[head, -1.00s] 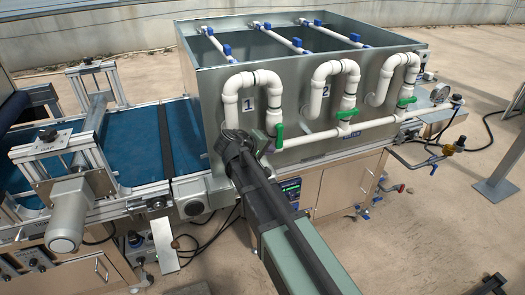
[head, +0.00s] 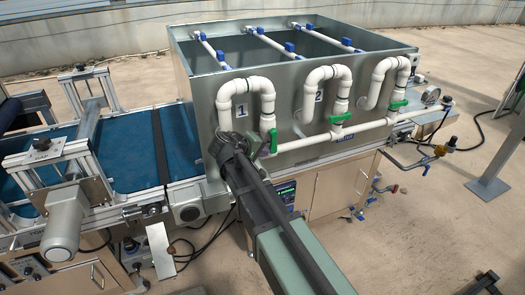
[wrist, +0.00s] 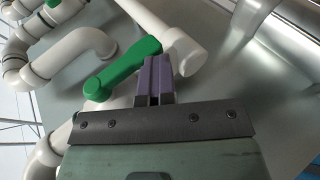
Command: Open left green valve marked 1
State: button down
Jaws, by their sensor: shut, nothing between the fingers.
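The left green valve handle (head: 274,140) hangs upright, in line with its white pipe, below and right of the plate marked 1 (head: 242,110) on the tank's front. In the wrist view the green handle (wrist: 121,68) runs diagonally from the white pipe at upper right to its rounded end at lower left. My gripper (wrist: 155,70) is shut and empty. Its purple-grey fingertips are beside the handle, on its right, near the pipe end. I cannot tell whether they touch.
Two more green handles, the middle one (head: 341,118) and the right one (head: 398,104), lie across their pipes farther right. White pipe loops (head: 327,72) stick out from the metal tank (head: 192,100). A blue conveyor belt (head: 132,150) lies left. Open floor is at lower right.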

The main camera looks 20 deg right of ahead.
jog(key=p+v, duration=0.6)
jog(key=v, duration=0.4)
jog(key=s+d+f+m+g+y, duration=0.1)
jog(key=s+f+y, duration=0.3)
jog(key=s, duration=0.5)
jog(key=s+d+f+m+g+y, duration=0.1)
jog(key=s+d+f+g+y, duration=0.1)
jog(key=s+y, duration=0.4)
jog(key=shift+s+d+f+m+g+y, duration=0.15)
jog(key=shift+s+f+m+g+y, duration=0.2)
jog(key=shift+s+f+g, duration=0.85)
